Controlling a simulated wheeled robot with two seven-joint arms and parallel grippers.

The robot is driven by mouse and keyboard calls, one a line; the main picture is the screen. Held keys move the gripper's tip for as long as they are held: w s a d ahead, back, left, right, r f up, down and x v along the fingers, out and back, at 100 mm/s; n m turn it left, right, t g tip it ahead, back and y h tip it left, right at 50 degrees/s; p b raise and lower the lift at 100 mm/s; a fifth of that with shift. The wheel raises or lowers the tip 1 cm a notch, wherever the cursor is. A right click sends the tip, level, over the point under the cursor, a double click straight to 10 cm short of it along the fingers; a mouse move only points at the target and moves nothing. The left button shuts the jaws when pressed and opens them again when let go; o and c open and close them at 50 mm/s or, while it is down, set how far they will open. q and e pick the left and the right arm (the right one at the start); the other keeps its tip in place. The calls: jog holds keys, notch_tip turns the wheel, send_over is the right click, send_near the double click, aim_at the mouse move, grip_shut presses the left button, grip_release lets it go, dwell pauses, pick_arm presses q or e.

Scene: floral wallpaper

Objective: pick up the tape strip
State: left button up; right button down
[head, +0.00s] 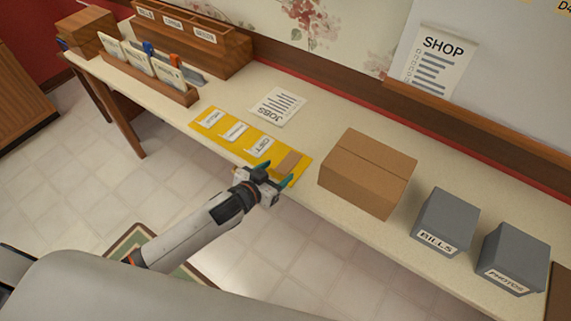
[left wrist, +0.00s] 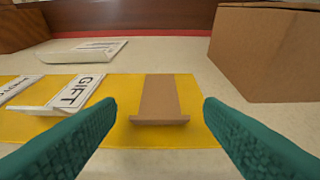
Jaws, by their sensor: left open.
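The tape strip (head: 289,161) is a flat tan piece at the right end of a yellow mat (head: 233,152) on the table. In the left wrist view the tape strip (left wrist: 159,98) lies ahead, between my two green fingers, with its near edge turned up like a lip. My left gripper (head: 274,173) is open at the front edge of the table, just on the near side of the strip. Nothing is between its fingers (left wrist: 160,115). My right gripper is not in view.
A GIFT card (left wrist: 78,93) lies left of the strip. A cardboard box (head: 367,172) stands close on the right, with grey BILLS (head: 445,220) and PHOTOS (head: 513,258) boxes beyond. A JOBS sheet (head: 277,106) lies behind the mat.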

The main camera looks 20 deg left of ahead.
pick_arm(q)
jog(key=c, duration=1.1)
jog(key=shift+o, duration=0.2)
jog(key=shift+r, duration=0.15)
